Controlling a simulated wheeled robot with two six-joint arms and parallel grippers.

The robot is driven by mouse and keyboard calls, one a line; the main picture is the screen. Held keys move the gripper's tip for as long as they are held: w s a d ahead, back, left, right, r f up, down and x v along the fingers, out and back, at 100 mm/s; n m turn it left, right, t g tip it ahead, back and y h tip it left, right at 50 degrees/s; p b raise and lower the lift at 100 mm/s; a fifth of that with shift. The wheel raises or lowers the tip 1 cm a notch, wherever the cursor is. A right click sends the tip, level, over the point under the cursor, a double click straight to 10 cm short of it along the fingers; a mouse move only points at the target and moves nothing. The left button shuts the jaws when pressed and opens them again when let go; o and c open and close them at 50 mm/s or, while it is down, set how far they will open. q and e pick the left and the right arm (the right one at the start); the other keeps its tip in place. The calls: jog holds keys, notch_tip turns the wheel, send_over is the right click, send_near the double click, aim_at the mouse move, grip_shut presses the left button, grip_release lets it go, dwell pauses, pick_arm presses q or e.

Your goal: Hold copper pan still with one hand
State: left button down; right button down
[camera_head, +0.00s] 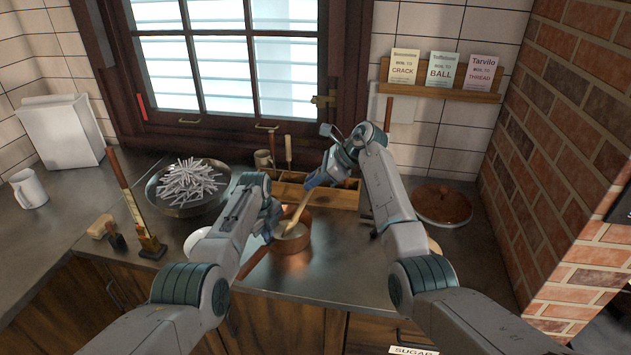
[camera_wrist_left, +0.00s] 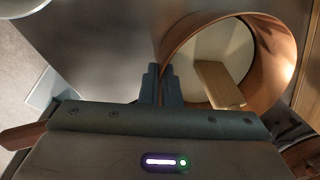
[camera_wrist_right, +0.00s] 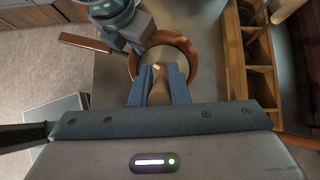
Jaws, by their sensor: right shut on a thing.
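The copper pan (camera_head: 292,258) stands on the counter with pale contents inside. Its handle (camera_wrist_right: 85,42) points left in the right wrist view. My left gripper (camera_wrist_left: 160,80) is at the pan's near rim. Its two fingers are close together there, but whether the rim is pinched between them is unclear. The pan also shows at the upper right of the left wrist view (camera_wrist_left: 281,60). My right gripper (camera_wrist_right: 158,88) is shut on a wooden utensil (camera_head: 298,212), held slanted with its lower end inside the pan.
A metal bowl of white sticks (camera_head: 170,202) stands left of my left arm. A wooden compartment box (camera_head: 335,196) lies behind the pan. A round dish with brown contents (camera_head: 443,205) is at the right, by the brick wall. A white plate (camera_head: 196,241) is partly hidden.

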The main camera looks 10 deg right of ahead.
jog(key=shift+d+r, duration=0.1)
notch_tip(320, 180, up, 8)
jog(key=s+d, duration=0.1)
jog(key=d, duration=0.2)
jog(key=shift+f, duration=0.2)
dwell(0.5)
jog(key=shift+r, duration=0.1)
dwell(0.8)
notch_tip(320, 180, up, 5)
jog(key=shift+f, duration=0.15)
dwell(1.4)
pick_arm(q)
jog(key=c, duration=1.6)
grip_release()
jog(key=shift+r, duration=0.1)
jog(key=r, duration=0.7)
jog(key=a+r, duration=0.1)
jog(key=r, duration=0.3)
jog(key=shift+s+r, duration=0.35)
jog(key=shift+s, duration=0.05)
